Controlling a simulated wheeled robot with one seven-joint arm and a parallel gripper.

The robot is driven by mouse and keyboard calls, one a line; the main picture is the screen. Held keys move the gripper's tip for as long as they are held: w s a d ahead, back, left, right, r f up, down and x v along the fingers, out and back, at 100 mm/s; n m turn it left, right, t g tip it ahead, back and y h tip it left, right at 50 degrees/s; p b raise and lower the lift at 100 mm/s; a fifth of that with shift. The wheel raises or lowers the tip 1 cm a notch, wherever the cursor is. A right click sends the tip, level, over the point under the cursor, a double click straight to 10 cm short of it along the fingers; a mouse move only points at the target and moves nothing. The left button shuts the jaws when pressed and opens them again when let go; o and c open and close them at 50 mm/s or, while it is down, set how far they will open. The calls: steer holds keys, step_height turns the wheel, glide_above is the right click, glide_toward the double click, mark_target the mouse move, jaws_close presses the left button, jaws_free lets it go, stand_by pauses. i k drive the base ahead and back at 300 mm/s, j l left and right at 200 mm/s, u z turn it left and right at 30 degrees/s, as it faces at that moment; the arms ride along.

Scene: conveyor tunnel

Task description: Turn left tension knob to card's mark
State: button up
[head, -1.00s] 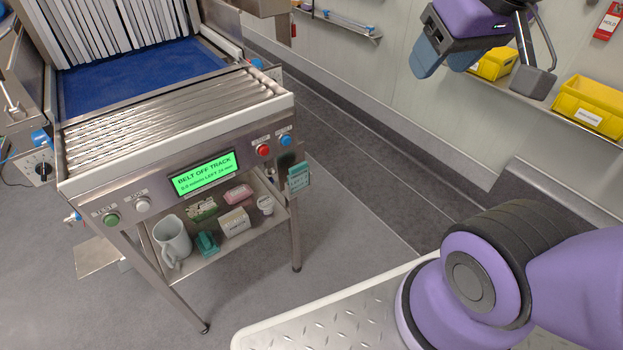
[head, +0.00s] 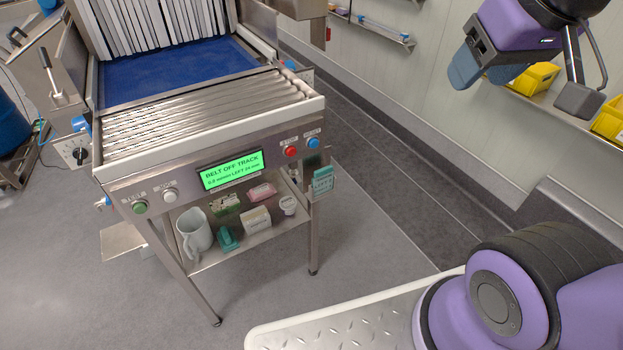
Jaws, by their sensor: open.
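A black knob (head: 80,153) on a pale marked plate shows on a small box at the conveyor's left side. I cannot tell where its pointer stands. A teal card (head: 322,180) hangs at the front right leg of the conveyor; its print and any mark are too small to read. My gripper (head: 482,74) is open and empty at the upper right, with blue-grey fingers. It is far from both the knob and the card.
The conveyor's display (head: 232,170) reads "BELT OFF TRACK". A green button (head: 140,207) and a red button (head: 291,152) sit on its front. Yellow bins (head: 533,78) line the right wall. Grey floor is open in front.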

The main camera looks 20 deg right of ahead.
mark_target(80, 154)
steer(key=u, duration=1.25)
steer(key=i+j, duration=0.2)
steer(key=i+j+z, duration=0.1)
steer(key=j, duration=0.3)
steer(key=i+j, duration=0.25)
